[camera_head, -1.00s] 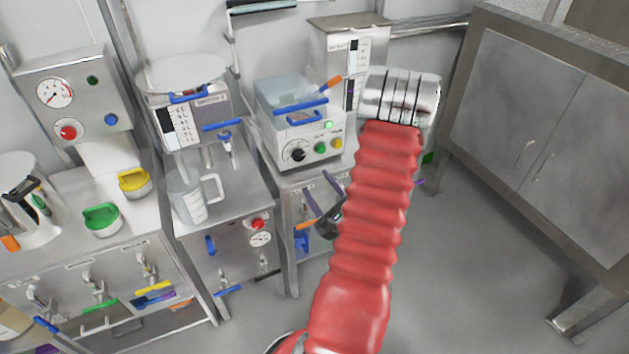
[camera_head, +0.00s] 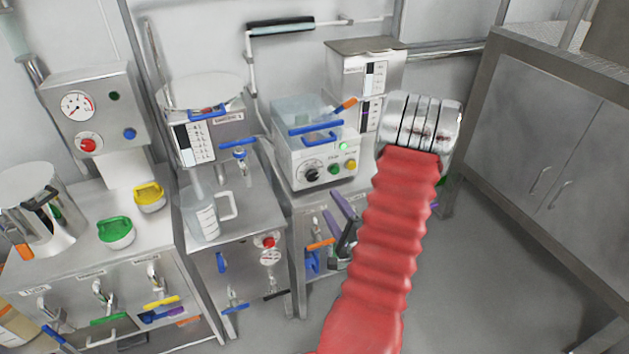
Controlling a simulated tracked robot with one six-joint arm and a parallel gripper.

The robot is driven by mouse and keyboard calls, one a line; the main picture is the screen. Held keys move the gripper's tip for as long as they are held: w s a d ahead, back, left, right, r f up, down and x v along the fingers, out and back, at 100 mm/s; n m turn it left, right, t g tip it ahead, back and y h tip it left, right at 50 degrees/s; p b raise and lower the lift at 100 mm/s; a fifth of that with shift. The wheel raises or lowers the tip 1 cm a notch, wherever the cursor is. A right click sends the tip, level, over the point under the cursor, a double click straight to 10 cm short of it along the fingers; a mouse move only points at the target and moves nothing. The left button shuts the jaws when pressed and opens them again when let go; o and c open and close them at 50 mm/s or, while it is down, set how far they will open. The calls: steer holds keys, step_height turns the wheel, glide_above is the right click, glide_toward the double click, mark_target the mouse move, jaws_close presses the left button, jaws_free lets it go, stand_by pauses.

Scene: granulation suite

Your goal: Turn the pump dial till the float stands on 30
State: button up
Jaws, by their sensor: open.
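The pump is a white box (camera_head: 285,152) with a clear top and blue handles, left of my red arm. Its black dial (camera_head: 313,173) is on the front face, left of a green and a yellow button. Scale panels show on the tank behind it (camera_head: 375,78) and on the unit to its left (camera_head: 192,142). I cannot tell which scale has the float, nor read a float's height. My gripper (camera_head: 347,222) is below the pump's front, apart from the dial, partly hidden behind my arm. Its purple and grey fingers are open with nothing seen between them.
A clear jug (camera_head: 203,217) stands on the bench left of the pump. Green (camera_head: 115,232) and yellow (camera_head: 149,197) lidded pots and a steel vessel (camera_head: 35,210) stand farther left. A steel cabinet (camera_head: 540,140) is at right. The floor between is clear.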

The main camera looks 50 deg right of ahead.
mark_target(313, 177)
steer(key=n, duration=1.9)
steer(key=shift+w+r+n, duration=0.1)
steer(key=shift+n, duration=0.3)
steer(key=x, duration=1.4)
steer(key=shift+a, duration=0.1)
steer(key=shift+c, duration=0.4)
steer(key=c, duration=1)
